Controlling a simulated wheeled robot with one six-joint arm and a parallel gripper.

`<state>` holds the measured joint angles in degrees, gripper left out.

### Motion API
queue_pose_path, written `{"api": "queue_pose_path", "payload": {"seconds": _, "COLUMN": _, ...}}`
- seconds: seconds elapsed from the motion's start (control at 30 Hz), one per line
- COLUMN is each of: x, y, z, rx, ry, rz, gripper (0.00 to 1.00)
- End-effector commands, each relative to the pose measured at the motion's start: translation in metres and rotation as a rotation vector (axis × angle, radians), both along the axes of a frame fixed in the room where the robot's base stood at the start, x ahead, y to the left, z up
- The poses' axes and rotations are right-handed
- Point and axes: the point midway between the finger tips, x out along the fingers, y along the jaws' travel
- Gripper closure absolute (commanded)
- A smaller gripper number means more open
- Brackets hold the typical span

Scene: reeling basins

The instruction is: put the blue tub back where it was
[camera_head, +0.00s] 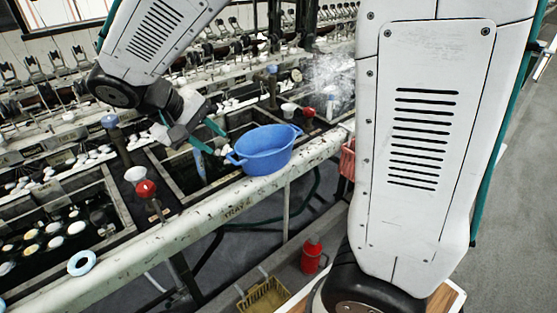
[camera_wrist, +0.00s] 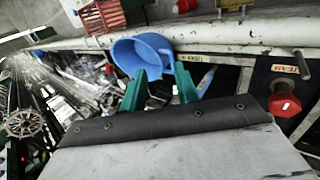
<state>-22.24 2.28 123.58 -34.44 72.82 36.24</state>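The blue tub (camera_head: 262,152) is an oval basin with a loop handle at each end. In the head view it appears upright at the white rail (camera_head: 205,207), over the edge of the basins; what bears it underneath is hard to tell. My gripper (camera_head: 212,146) is just left of the tub, its teal fingers spread apart near the tub's left handle. In the wrist view the tub (camera_wrist: 136,56) lies just beyond the fingertips (camera_wrist: 161,76), with the near handle in front of the gap between them. No grip on it shows.
Dark open basins line the rail; one at left holds several pale cocoons or cups. Red-knobbed posts (camera_head: 146,188) rise beside them. A red crate (camera_head: 347,160), a red canister (camera_head: 312,257) and a yellow basket (camera_head: 265,297) are right of the rail. Steam rises behind.

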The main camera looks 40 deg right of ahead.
Motion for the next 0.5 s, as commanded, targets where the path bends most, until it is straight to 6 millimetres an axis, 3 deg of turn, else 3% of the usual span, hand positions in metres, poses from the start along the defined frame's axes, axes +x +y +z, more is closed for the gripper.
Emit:
{"api": "queue_pose_path", "payload": {"seconds": 0.1, "x": -0.046, "y": -0.028, "z": 0.023, "rx": 0.124, "ry": 0.007, "rz": -0.041, "gripper": 0.69}}
{"api": "queue_pose_path", "payload": {"seconds": 0.2, "x": -0.087, "y": -0.043, "z": 0.034, "rx": 0.237, "ry": 0.008, "rz": -0.056, "gripper": 0.69}}
{"api": "queue_pose_path", "payload": {"seconds": 0.4, "x": -0.160, "y": -0.053, "z": 0.042, "rx": 0.449, "ry": -0.037, "rz": -0.051, "gripper": 0.69}}
{"api": "queue_pose_path", "payload": {"seconds": 0.5, "x": -0.186, "y": -0.051, "z": 0.041, "rx": 0.529, "ry": -0.072, "rz": -0.034, "gripper": 0.69}}
